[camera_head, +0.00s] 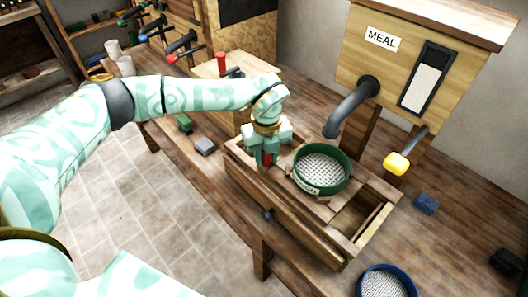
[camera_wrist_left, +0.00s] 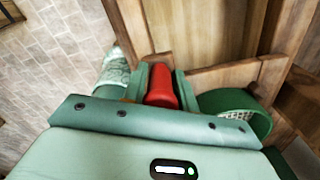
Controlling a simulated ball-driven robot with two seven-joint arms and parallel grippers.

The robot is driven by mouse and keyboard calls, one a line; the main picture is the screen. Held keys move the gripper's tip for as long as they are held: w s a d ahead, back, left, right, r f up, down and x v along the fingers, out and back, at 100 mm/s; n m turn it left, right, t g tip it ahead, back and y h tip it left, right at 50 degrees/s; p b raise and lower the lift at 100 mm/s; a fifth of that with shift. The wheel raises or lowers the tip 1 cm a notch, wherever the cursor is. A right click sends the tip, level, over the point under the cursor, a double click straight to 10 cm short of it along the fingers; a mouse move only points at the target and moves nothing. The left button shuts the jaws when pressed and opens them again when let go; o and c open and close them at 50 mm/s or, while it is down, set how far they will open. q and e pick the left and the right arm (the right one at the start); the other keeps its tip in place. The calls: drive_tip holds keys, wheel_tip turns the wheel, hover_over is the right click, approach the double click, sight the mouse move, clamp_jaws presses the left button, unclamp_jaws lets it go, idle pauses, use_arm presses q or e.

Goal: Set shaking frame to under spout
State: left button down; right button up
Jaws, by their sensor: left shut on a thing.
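A wooden shaking frame (camera_head: 318,205) carries a green-rimmed round sieve (camera_head: 300,181) with a pale mesh and lies across an open wooden trough box (camera_head: 300,226). My left gripper (camera_head: 264,153) is shut on the frame's red handle (camera_head: 266,161) at the left end; the handle also shows between the jaws in the left wrist view (camera_wrist_left: 161,88). The dark spout (camera_head: 345,113) curves down from the wooden bin marked MEAL (camera_head: 383,38). In the head view its mouth is just above the sieve's far rim; the exact alignment is unclear. My right gripper is not in view.
A yellow knob (camera_head: 397,163) on a dark lever hangs beside the spout. A blue-rimmed sieve (camera_head: 386,283) lies at the bench's near right. Blue (camera_head: 425,204), grey (camera_head: 205,146) and green (camera_head: 184,124) blocks stand on the bench. The box's right end is open.

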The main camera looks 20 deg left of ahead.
use_arm(q)
drive_tip(key=shift+d, duration=0.2)
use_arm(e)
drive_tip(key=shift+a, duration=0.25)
use_arm(q)
drive_tip(key=c, duration=1.2)
unclamp_jaws()
drive_tip(key=shift+d, duration=0.15)
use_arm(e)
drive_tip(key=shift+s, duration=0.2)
use_arm(q)
drive_tip(key=shift+r, duration=0.2)
wheel_tip(320, 180, up, 16)
drive_tip(key=p, duration=0.2)
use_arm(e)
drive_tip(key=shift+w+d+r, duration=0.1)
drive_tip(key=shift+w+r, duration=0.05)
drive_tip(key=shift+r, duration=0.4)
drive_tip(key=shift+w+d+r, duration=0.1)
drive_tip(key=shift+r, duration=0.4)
